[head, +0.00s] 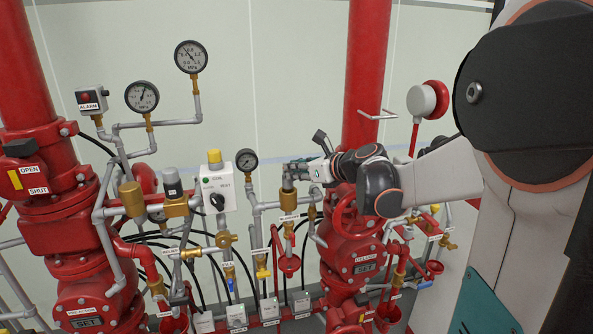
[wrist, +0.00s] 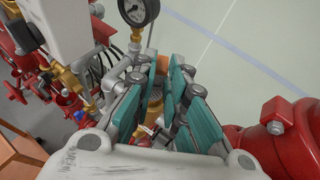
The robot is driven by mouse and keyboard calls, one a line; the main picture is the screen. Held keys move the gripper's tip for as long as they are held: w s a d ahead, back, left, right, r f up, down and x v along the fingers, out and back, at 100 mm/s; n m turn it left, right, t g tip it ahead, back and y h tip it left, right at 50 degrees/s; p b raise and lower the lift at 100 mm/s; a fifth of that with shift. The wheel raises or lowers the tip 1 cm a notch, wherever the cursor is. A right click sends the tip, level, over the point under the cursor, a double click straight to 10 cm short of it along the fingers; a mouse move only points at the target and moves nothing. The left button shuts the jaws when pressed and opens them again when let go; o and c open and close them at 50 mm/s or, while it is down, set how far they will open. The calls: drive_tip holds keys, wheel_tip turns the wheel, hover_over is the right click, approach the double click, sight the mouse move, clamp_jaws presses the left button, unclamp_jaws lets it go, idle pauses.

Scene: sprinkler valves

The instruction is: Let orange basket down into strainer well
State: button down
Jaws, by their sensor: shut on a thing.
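My gripper (head: 299,167) reaches in from the right in the head view, at the upright pipe fittings in the middle. In the wrist view its teal finger pads (wrist: 165,76) are closed in around a small orange piece (wrist: 163,64), which appears to be the orange basket; most of it is hidden by the fingers. A brass fitting (wrist: 154,103) shows below and between the fingers. It may be the strainer body, seen in the head view as a short upright cylinder (head: 288,198) under the gripper. The well's opening is hidden, so I cannot tell whether the basket is inside.
A pressure gauge (head: 246,160) and a white control box (head: 216,192) stand close left of the gripper. A red valve body (head: 355,250) with a handwheel (head: 343,217) is just right and below. A red funnel (head: 288,264) hangs beneath. The wall behind is clear.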

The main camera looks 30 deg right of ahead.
drive_tip(key=shift+f+b, duration=1.6)
drive_tip(key=shift+f, duration=0.4)
drive_tip(key=c, duration=1.5)
unclamp_jaws()
drive_tip(key=shift+c, duration=0.2)
drive_tip(key=shift+s, duration=0.1)
drive_tip(key=p, duration=0.3)
approach(292, 183)
drive_tip(key=shift+s+a+r, duration=0.1)
drive_tip(key=shift+s, duration=0.05)
